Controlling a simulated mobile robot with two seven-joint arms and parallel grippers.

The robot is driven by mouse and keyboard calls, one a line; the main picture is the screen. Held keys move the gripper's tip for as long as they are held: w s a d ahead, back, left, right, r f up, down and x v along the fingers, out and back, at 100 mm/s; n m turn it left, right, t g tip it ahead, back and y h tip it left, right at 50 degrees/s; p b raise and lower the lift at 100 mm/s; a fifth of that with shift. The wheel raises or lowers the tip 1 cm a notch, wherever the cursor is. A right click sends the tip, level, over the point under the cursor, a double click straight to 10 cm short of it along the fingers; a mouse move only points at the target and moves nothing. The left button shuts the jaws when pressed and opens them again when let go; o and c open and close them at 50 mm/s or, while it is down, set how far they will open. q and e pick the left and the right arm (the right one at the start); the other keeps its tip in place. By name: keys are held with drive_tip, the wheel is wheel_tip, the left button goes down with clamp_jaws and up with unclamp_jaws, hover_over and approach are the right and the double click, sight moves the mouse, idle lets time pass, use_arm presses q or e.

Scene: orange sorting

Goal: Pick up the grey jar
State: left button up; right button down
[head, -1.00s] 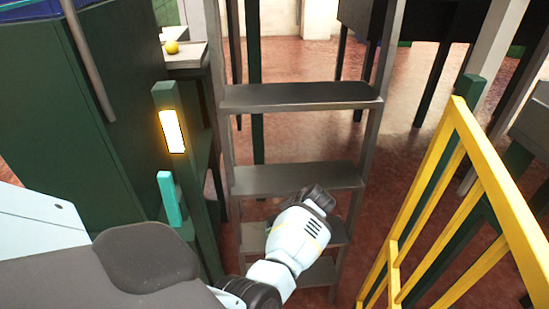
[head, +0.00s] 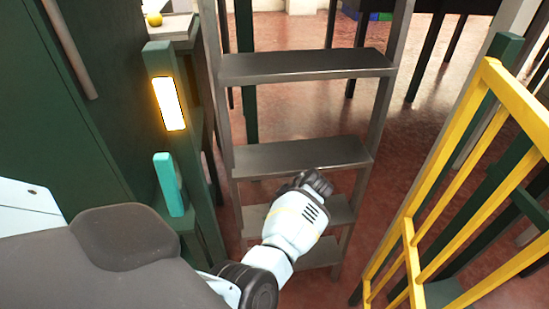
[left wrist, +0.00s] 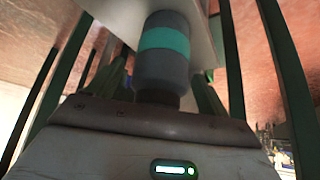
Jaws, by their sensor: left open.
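The grey jar (left wrist: 165,72) shows in the left wrist view, a dark grey cylinder with a teal band around its middle. Its narrower dark end points toward my left gripper (left wrist: 152,122), and its other end is against or near a pale panel. My left gripper is open, with its palm close to the narrow end; its fingertips are hard to make out, and I see no grip on the jar. I cannot make out the jar in the head view. My right gripper is not seen.
In the head view, a grey step ladder (head: 300,66) stands in the middle, with a yellow railing (head: 455,200) at the right. A dark green post with a lit panel (head: 169,103) and a teal block (head: 170,185) stand at the left. A yellow-green round fruit (head: 154,19) lies behind.

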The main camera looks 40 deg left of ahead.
use_arm(q)
drive_tip(key=shift+c, duration=1.1)
drive_tip(key=c, duration=1)
drive_tip(key=shift+o, duration=0.2)
